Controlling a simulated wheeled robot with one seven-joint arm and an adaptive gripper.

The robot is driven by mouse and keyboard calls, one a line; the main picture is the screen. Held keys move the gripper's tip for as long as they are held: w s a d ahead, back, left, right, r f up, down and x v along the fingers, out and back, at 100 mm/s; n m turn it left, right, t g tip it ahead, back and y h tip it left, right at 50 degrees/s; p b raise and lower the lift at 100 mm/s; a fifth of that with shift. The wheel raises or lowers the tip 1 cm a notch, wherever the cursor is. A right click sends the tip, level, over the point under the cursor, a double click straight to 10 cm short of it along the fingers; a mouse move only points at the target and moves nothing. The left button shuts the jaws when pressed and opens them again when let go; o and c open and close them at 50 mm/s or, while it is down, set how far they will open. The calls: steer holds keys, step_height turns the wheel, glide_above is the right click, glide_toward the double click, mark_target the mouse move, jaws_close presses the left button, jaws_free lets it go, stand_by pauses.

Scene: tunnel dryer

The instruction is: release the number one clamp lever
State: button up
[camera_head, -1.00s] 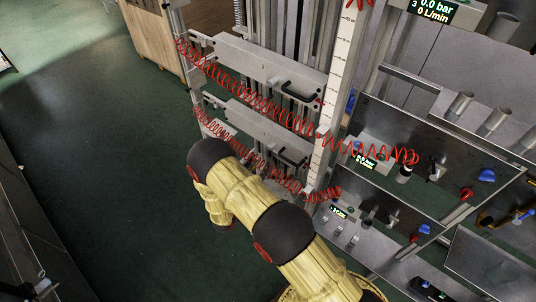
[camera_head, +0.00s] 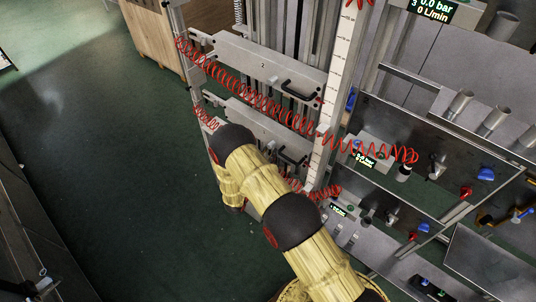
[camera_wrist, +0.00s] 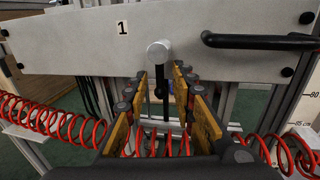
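The number one clamp lever (camera_wrist: 161,84) is a black bar hanging straight down from a round silver knob (camera_wrist: 159,50) on the plate marked 1 (camera_wrist: 75,45). My gripper (camera_wrist: 159,86) is open, with its yellow-and-dark fingers pointing at the plate. In the wrist view, the lever shows between the two fingertips, with a gap on each side. I cannot tell how deep it sits between them. In the head view, the plate (camera_head: 247,116) is the lower one, and my arm hides the gripper and lever.
A black handle (camera_wrist: 260,41) sticks out right of the lever. Red coiled hoses (camera_wrist: 60,122) hang below the plate. A similar plate marked 2 (camera_head: 255,62) is above. A ruled scale (camera_head: 335,95) and a control panel (camera_head: 435,165) stand right. The green floor (camera_head: 100,150) is clear at left.

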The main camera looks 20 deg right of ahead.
jaws_close()
steer(key=shift+f, duration=0.1)
stand_by(0.4)
steer(key=m+h+b, duration=0.1)
steer(key=m+b, duration=0.3)
steer(key=b, duration=0.1)
steer(key=w+a+m+b, duration=0.1)
steer(key=m+b, duration=0.3)
steer(key=b, duration=0.1)
steer(key=w+a+r+m+h+b, duration=0.1)
steer(key=m+b, duration=0.3)
steer(key=b, duration=0.1)
steer(key=shift+w+h, duration=0.25)
steer(key=shift+h, duration=0.05)
steer(key=m+b, duration=0.3)
steer(key=shift+w+r+h, duration=0.15)
steer(key=shift+r+h, duration=0.15)
steer(key=m+b, duration=0.1)
steer(key=r+m+g+b, duration=0.1)
steer(key=m+b, duration=0.1)
steer(key=m+h+b, duration=0.1)
steer(key=m, duration=0.1)
steer(key=shift+w+a+r, duration=0.1)
steer(key=shift+r, duration=0.3)
steer(key=shift+o, duration=0.8)
jaws_free()
